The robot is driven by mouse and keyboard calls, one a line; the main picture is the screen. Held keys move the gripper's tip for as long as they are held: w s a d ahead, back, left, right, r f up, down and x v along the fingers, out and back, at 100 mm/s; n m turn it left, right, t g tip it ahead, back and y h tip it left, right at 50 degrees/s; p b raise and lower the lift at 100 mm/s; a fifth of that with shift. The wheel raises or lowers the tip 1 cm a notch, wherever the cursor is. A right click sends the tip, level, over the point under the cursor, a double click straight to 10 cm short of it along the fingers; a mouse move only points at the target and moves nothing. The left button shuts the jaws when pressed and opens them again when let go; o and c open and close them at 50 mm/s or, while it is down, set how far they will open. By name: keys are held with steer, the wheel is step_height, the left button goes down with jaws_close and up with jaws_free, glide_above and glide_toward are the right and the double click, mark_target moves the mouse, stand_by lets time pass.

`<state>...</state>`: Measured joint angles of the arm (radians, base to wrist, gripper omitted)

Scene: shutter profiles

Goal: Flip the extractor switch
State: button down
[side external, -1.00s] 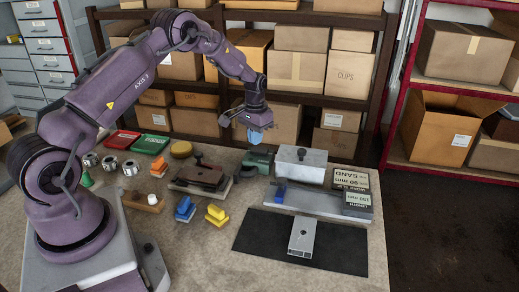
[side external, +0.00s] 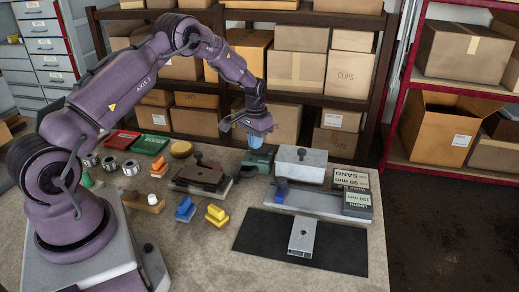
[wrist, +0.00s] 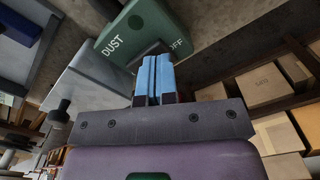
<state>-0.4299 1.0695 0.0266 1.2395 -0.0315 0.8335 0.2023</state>
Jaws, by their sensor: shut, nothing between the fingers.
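The extractor switch is a green box (wrist: 143,24) at the top of the wrist view, with "DUST" and part of "OFF" in white on its face. In the side external view the green box (side external: 257,162) stands at the back of the bench. My gripper (wrist: 153,76) has blue fingers, closed together with nothing between them. In the side external view my gripper (side external: 257,141) points down just above the box. In the wrist view the fingertips overlap the box's lower edge, near a dark part between the words. I cannot tell whether they touch; the lever's position is unclear.
A grey metal block with a black knob (side external: 301,163) stands right of the box. A dark plate with a knob (side external: 202,176) lies to its left. Two labelled boxes (side external: 352,189) sit at the bench's right. Shelves with cartons (side external: 301,72) stand behind.

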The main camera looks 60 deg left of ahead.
steer(key=shift+f, duration=0.4)
steer(key=shift+r, duration=3.5)
steer(key=shift+s+d+f+g, duration=0.2)
steer(key=shift+s+d+f, duration=0.15)
steer(key=shift+s, duration=0.2)
steer(key=shift+s+d+f+g, duration=0.2)
steer(key=shift+s+f, duration=0.1)
steer(key=shift+s, duration=0.25)
steer(key=s+d+r+m+t, duration=0.3)
steer(key=s+d+r+t, duration=0.3)
steer(key=s+d+r, duration=1.5)
steer(key=s+r, duration=0.3)
steer(key=shift+s+r, duration=0.2)
steer(key=shift+s, duration=0.2)
